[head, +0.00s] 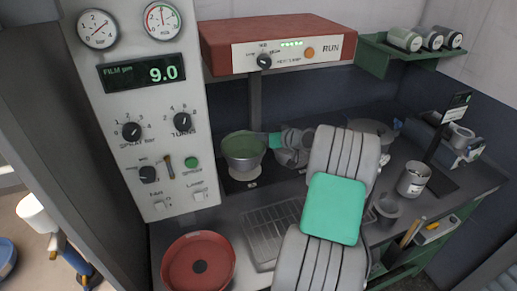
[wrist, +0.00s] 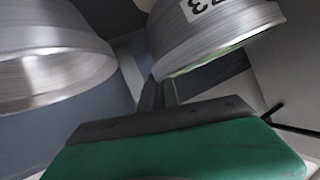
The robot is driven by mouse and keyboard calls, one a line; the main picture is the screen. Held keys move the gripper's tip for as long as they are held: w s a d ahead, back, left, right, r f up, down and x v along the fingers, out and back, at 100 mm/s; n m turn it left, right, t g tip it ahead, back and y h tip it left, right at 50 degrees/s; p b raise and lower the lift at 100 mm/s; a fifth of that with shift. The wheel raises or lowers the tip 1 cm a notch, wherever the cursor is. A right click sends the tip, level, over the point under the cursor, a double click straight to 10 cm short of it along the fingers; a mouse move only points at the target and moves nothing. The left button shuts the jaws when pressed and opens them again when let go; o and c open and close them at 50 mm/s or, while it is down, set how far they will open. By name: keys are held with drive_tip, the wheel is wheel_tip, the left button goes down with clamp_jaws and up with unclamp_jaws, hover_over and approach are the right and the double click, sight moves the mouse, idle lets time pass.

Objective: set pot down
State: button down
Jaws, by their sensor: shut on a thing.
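My arm hides part of the counter. In the wrist view the pot (wrist: 210,35) carries a white label with dark digits, and its green handle (wrist: 180,150) fills the bottom, joined by a dark bracket. The fingertips are not clear there.
A red lamp unit (head: 280,43) overhangs the pot. A grey control panel (head: 143,110) stands close on its left. A red round pan (head: 188,270) and a wire rack (head: 262,235) lie in front. A metal can (head: 412,180) stands right. Another metal vessel (wrist: 45,55) shows in the wrist view.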

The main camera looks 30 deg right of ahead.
sight(263, 145)
wheel_tip(263, 145, down, 4)
drive_tip(key=shift+p, duration=0.35)
drive_tip(key=c, duration=2)
unclamp_jaws()
drive_tip(key=shift+f, duration=0.15)
drive_tip(key=shift+c, duration=0.2)
drive_tip(key=shift+o, duration=0.7)
drive_tip(key=shift+s+r, duration=0.15)
drive_tip(key=shift+r, duration=0.05)
drive_tip(key=b+v, duration=0.2)
drive_tip(key=v, duration=0.9)
drive_tip(key=shift+s+b, duration=0.3)
drive_tip(key=shift+s, duration=0.05)
drive_tip(key=shift+r, duration=0.15)
